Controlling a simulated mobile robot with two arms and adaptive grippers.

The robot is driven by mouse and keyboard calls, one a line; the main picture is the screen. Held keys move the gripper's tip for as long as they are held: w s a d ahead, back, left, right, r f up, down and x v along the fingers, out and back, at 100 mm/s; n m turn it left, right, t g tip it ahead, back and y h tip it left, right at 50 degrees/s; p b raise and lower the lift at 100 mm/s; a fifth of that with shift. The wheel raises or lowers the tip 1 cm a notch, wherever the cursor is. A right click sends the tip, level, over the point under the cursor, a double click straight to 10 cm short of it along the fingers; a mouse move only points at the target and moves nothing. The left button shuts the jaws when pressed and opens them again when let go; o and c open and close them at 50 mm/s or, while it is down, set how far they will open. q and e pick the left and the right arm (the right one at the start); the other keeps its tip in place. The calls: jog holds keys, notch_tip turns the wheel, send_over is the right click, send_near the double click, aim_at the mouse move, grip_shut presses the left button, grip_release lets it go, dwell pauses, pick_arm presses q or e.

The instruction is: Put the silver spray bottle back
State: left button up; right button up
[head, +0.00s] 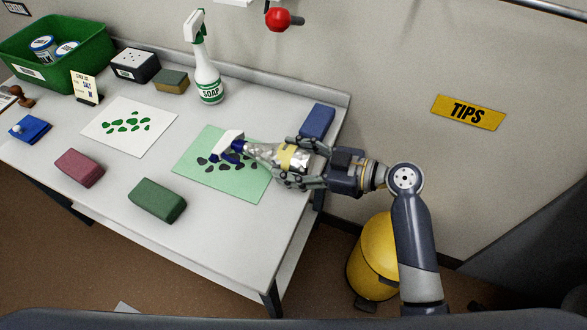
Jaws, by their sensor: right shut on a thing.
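The silver spray bottle (262,150) has a white and blue spray head and a yellow band. It lies tilted over the green sheet with dark spots (250,190), its head pointing left. My right gripper (290,162) is shut around the bottle's body, coming in from the right. I cannot tell whether the bottle touches the sheet. My left gripper is not in view.
A white soap spray bottle (208,80) stands at the back. A blue block (317,121) lies just behind my right gripper. Green (157,200) and maroon (79,168) blocks lie in front. A green bin (85,75) stands at back left. A yellow bin (372,262) is on the floor.

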jog(key=shift+w+d+r, duration=0.1)
jog(key=shift+w, duration=0.2)
jog(key=shift+f, duration=0.2)
notch_tip(320, 180, down, 3)
jog(key=shift+f+b, duration=0.1)
jog(key=shift+b, duration=0.85)
jog(key=shift+f+b, duration=0.25)
jog(key=shift+b, duration=0.05)
jog(key=o, duration=1.6)
jog(key=shift+c, duration=0.2)
jog(key=shift+s, duration=0.1)
jog(key=shift+r, duration=0.1)
